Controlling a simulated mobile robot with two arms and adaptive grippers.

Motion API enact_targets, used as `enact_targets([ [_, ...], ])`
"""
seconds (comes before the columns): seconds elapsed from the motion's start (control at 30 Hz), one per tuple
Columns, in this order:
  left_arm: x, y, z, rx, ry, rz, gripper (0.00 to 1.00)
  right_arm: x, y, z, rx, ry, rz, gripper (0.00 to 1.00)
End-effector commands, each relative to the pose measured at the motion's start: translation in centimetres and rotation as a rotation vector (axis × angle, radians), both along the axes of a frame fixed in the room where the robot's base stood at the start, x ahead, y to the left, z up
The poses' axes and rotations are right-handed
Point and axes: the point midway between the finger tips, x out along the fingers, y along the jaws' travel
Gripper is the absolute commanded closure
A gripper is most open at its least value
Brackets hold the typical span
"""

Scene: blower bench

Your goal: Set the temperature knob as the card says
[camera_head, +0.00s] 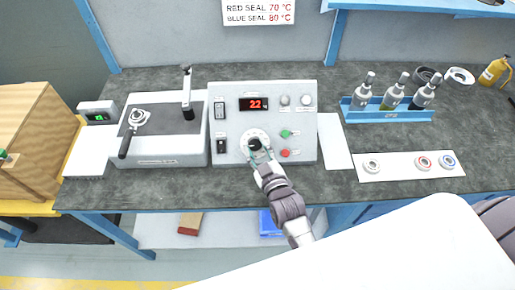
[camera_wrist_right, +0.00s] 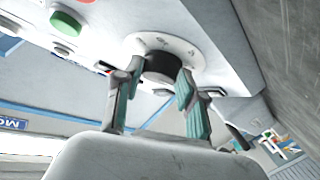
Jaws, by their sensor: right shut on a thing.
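The temperature knob (camera_wrist_right: 160,66) is black on a round white dial (camera_wrist_right: 190,50). In the head view the dial (camera_head: 256,134) sits low on the front of a white control box (camera_head: 233,160). My right gripper (camera_wrist_right: 160,78) is shut on the knob, one finger on each side; in the head view the gripper (camera_head: 258,148) partly covers the knob. The red display (camera_head: 253,104) on the box reads 22. The card (camera_head: 258,12) on the wall says red seal 70 °C, blue seal 80 °C. My left gripper is not in view.
A green button (camera_head: 285,134) and a red button (camera_head: 284,153) sit right of the knob. A white device with a black handle (camera_head: 124,147) stands left. A blue rack (camera_head: 388,116) holds 3 bottles. Rings, one red and one blue (camera_head: 447,162), lie on a white mat (camera_head: 395,170).

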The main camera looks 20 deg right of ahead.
Motion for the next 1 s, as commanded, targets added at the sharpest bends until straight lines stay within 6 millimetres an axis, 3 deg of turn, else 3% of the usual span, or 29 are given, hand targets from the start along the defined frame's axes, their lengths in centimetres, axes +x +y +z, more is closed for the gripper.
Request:
enact_targets([
  [0.03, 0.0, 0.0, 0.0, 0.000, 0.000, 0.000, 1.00, 0.0, 0.0, -0.1, 0.000, 0.002, 0.001, 0.55],
  [0.17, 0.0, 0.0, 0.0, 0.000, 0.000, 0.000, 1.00, 0.0, 0.0, -0.1, 0.000, 0.002, 0.001, 0.35],
  [0.57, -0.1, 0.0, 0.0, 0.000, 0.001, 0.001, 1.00, -0.7, 0.0, 0.0, 0.000, 0.002, 0.000, 0.35],
  [1.0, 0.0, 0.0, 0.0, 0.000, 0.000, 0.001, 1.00, -9.3, -0.3, 0.6, -0.001, 0.005, 0.001, 0.35],
])
